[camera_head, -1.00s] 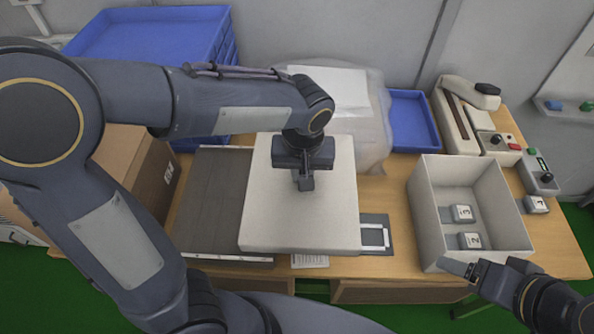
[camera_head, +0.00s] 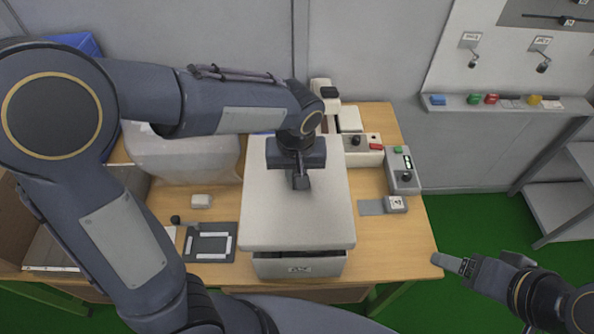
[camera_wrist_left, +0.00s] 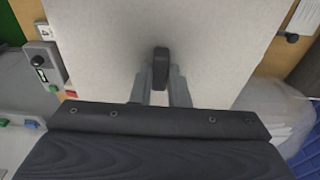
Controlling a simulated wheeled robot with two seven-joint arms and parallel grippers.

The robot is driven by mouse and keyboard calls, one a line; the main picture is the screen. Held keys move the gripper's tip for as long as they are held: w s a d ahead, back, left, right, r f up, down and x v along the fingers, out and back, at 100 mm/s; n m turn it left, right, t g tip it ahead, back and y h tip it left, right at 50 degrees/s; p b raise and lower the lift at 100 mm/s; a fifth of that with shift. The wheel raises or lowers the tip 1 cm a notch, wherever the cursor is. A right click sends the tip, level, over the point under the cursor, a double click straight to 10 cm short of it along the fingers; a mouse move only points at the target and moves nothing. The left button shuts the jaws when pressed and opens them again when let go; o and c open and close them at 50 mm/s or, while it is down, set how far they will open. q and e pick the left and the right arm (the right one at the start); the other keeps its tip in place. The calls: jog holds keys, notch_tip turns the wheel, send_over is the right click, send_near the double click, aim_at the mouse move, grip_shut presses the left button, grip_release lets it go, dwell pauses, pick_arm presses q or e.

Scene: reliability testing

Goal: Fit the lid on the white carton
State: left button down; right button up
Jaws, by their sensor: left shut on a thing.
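The white lid (camera_head: 297,222) is a flat pale square with a dark knob (camera_wrist_left: 161,66) on top. My left gripper (camera_head: 300,183) is shut on this knob, and in the left wrist view its fingers (camera_wrist_left: 163,88) flank it. The lid lies over the white carton (camera_head: 285,267). Only the carton's front wall with a small label shows below the lid's front edge; its opening and contents are hidden. I cannot tell whether the lid touches the rim. My right gripper (camera_head: 455,265) hangs at the lower right, off the table, apart from the carton; its finger gap is not clear.
A control box (camera_head: 403,170) and a small numbered block (camera_head: 396,203) stand right of the carton. A dark framed plate (camera_head: 210,242) and a plastic-wrapped bundle (camera_head: 185,155) lie left. The table's front right (camera_head: 390,250) is bare.

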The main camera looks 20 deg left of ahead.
pick_arm(q)
jog(key=shift+w+d, duration=0.15)
jog(key=shift+d, duration=0.2)
jog(key=shift+f, duration=0.15)
jog(key=shift+a+f+b, duration=0.25)
jog(key=shift+f+b, duration=0.25)
jog(key=shift+b, duration=0.05)
notch_tip(320, 180, down, 2)
jog(key=shift+d+f+b, duration=0.15)
jog(key=shift+f+b, duration=0.05)
jog(key=shift+b, duration=0.75)
notch_tip(320, 180, down, 2)
jog(key=shift+f+b, duration=0.1)
jog(key=shift+b, duration=0.8)
pick_arm(e)
jog(key=f, duration=0.4)
jog(key=shift+d+f, duration=0.2)
jog(key=shift+f, duration=0.1)
pick_arm(q)
jog(key=shift+f+b, duration=1.6)
jog(key=shift+f, duration=0.15)
pick_arm(e)
jog(key=shift+f, duration=1.6)
